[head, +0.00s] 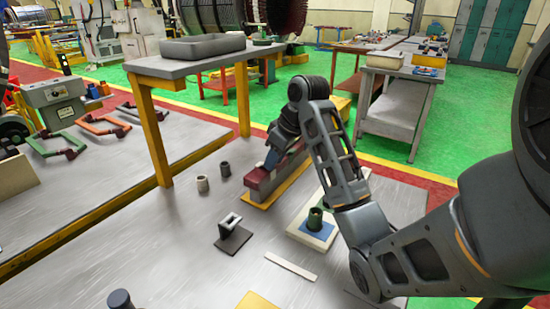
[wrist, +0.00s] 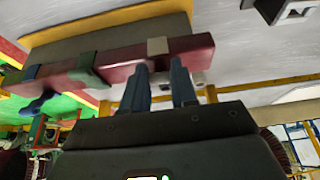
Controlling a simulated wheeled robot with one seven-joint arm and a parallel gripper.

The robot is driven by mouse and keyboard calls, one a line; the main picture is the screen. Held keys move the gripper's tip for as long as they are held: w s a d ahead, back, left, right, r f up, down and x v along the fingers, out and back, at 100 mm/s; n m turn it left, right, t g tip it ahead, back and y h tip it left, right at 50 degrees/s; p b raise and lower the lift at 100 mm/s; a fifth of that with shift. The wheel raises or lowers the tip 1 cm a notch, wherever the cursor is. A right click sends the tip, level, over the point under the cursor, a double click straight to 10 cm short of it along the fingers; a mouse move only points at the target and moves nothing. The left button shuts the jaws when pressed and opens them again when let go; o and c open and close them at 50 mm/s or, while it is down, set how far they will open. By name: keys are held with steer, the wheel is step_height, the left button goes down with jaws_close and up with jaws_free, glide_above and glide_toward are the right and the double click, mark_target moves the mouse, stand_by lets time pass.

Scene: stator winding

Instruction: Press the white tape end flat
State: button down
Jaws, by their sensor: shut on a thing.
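The white tape end (wrist: 158,47) shows as a small pale patch on the side of a long dark red wrapped bar (wrist: 120,62) in the wrist view. My gripper (wrist: 163,68) has its two blue-grey fingers at the bar's edge, one on each side of the patch in the picture. A narrow gap stays between the fingers, and the contact itself is hard to see. In the head view my gripper (head: 272,158) reaches down to the red bar (head: 262,178), and the tape is not distinct there.
The bar rests on a yellow-edged base (head: 270,191) on the grey bench. Bench left of the bar is mostly clear.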

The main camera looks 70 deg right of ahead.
steer(key=shift+s+a+f+t+h+b, duration=0.1)
steer(key=shift+s+f+t+h+b, duration=0.1)
steer(key=shift+f+t+b, duration=0.3)
steer(key=shift+s+a+f+t+h+b, duration=0.1)
steer(key=shift+s+t+b, duration=0.05)
steer(key=shift+t, duration=0.55)
steer(key=shift+d, duration=0.1)
steer(key=c, duration=0.9)
jaws_free()
steer(key=shift+r, duration=0.1)
steer(key=shift+p+v, duration=0.9)
steer(key=shift+v, duration=3)
